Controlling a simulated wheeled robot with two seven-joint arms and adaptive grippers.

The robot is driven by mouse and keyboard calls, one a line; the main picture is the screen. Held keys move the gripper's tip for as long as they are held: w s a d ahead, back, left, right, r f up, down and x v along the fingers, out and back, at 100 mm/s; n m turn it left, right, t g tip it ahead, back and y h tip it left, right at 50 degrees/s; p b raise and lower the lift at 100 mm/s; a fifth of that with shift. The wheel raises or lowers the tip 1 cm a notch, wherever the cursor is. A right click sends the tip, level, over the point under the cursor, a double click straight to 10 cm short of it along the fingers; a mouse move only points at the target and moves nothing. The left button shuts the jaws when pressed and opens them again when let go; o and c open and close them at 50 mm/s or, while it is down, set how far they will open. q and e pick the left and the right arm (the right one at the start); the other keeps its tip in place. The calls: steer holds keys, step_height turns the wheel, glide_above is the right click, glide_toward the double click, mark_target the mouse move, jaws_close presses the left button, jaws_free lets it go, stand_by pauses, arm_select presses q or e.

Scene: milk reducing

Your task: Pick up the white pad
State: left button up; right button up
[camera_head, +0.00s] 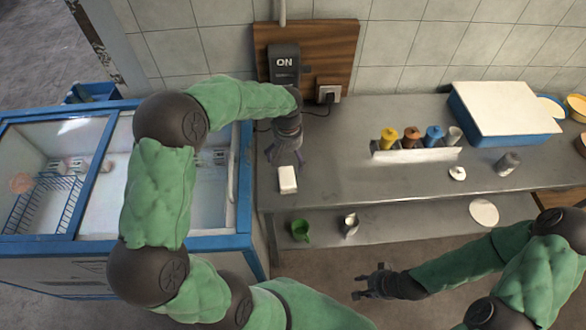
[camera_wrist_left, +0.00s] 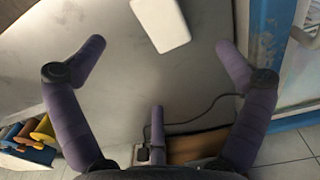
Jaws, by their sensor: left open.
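The white pad (camera_head: 288,179) is a small white block lying on the left end of the grey metal counter (camera_head: 350,180). It also shows at the top of the left wrist view (camera_wrist_left: 161,24). My left gripper (camera_head: 284,153) is just behind the pad, pointing down at the counter. In the left wrist view its purple fingers (camera_wrist_left: 160,65) are spread wide, with the pad ahead of them and no finger touching it. My right gripper (camera_head: 374,283) is in front of the counter, over the floor, with its fingers apart and nothing visible between them.
A blue-edged glass-top freezer (camera_head: 243,180) stands left of the counter. A switch box (camera_head: 284,62) and socket with a cable are behind the left gripper. A bottle rack (camera_head: 415,154) and a blue-and-white box (camera_head: 503,108) stand right. A green mug (camera_head: 300,230) is on the lower shelf.

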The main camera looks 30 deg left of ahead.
mark_target(290, 176)
arm_select(q)
steer(key=shift+w+f, duration=0.35)
step_height(290, 176, down, 5)
steer(key=shift+s+b, duration=0.1)
steer(key=shift+b, duration=0.35)
steer(key=shift+s+d+f, duration=0.15)
steer(key=shift+s+f, duration=0.05)
steer(key=shift+f, duration=0.3)
steer(key=f, duration=0.2)
steer(key=f+b, duration=0.1)
steer(key=f, duration=0.1)
steer(key=shift+s+d+f, duration=0.1)
steer(key=shift+s+d, duration=0.1)
steer(key=shift+s, duration=0.1)
steer(key=c, duration=1.1)
steer(key=shift+d, duration=0.1)
steer(key=shift+c, duration=0.2)
arm_select(e)
steer(key=shift+w+f, duration=0.25)
steer(key=shift+f, duration=0.6)
